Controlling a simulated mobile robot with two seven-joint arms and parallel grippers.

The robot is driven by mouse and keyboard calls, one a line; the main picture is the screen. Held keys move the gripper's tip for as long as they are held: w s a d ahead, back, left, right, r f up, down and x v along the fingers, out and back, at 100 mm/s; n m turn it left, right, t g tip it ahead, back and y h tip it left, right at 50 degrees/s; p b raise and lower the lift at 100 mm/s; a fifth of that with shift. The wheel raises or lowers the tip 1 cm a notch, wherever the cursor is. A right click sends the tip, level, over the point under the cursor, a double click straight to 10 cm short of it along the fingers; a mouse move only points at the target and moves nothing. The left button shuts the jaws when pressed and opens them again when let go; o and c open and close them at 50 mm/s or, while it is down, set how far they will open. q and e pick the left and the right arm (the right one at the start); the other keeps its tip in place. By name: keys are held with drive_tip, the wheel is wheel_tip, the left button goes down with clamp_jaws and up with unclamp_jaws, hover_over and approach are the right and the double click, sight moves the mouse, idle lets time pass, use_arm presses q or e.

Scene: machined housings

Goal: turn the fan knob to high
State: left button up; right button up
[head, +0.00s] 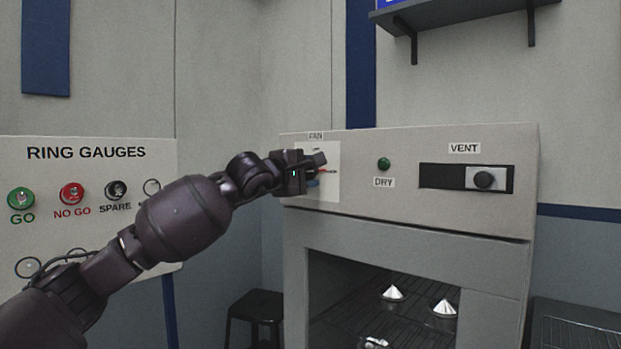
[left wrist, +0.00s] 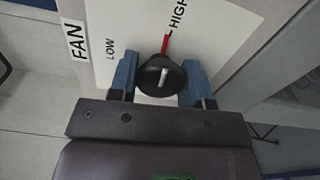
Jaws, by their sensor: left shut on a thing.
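The fan knob (left wrist: 162,75) is round and black with a white line on top, on a pale plate (head: 331,185) at the left of the oven's front panel. My left gripper (head: 316,170) is shut on the knob, with its blue fingers on either side of it in the left wrist view (left wrist: 160,65). A red pointer (left wrist: 166,45) reaches from the knob towards the HIGH label (left wrist: 178,15). The LOW label (left wrist: 110,48) is to the left. In the head view my gripper hides most of the knob. My right gripper is not in view.
The panel also has a green DRY button (head: 384,164) and a VENT slider (head: 484,180). Below, an open oven chamber holds metal cones (head: 444,308) on a rack. A ring gauge board (head: 90,170) is at left, a dark stool (head: 256,306) below my arm.

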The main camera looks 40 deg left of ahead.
use_arm(q)
drive_tip(key=shift+f+m, duration=0.15)
drive_tip(key=shift+m, duration=0.45)
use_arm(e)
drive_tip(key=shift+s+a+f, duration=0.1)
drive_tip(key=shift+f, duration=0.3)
use_arm(q)
drive_tip(key=o, duration=0.9)
drive_tip(key=shift+s, duration=0.1)
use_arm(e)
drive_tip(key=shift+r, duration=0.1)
use_arm(q)
drive_tip(key=s, duration=0.7)
drive_tip(key=s+p, duration=0.1)
drive_tip(key=s, duration=0.2)
drive_tip(key=shift+s+a, duration=0.3)
drive_tip(key=shift+a, duration=0.1)
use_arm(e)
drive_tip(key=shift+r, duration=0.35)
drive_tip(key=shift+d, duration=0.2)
